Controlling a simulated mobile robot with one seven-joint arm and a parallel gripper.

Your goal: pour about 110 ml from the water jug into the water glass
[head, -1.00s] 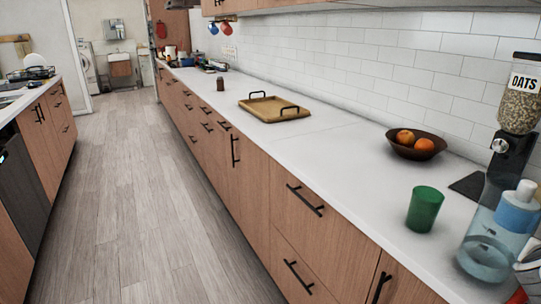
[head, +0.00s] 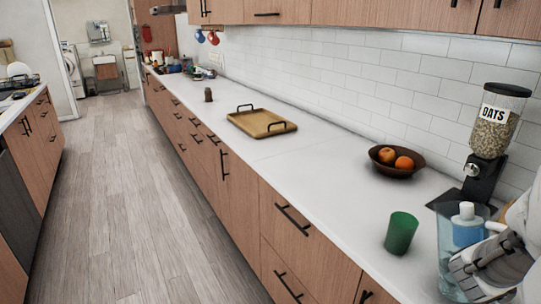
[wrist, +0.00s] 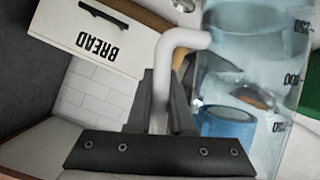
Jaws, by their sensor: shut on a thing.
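The water jug (head: 447,270) is clear bluish plastic and stands about upright at the lower right of the head view. In the wrist view its side (wrist: 285,70) carries volume marks. My gripper (head: 480,270) is shut on the jug's pale handle, which runs between the dark fingers (wrist: 160,100) in the wrist view. The water level is hard to make out. I cannot tell whether the jug's base touches the counter. The green water glass (head: 401,233) stands upright on the counter, left of the jug and apart from it. Its inside is not clearly visible.
An oats dispenser (head: 492,130) and a fruit bowl (head: 383,167) stand behind. A tray (head: 262,124) lies farther left. A bread bin (wrist: 110,45) shows in the wrist view. Counter around the glass is clear.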

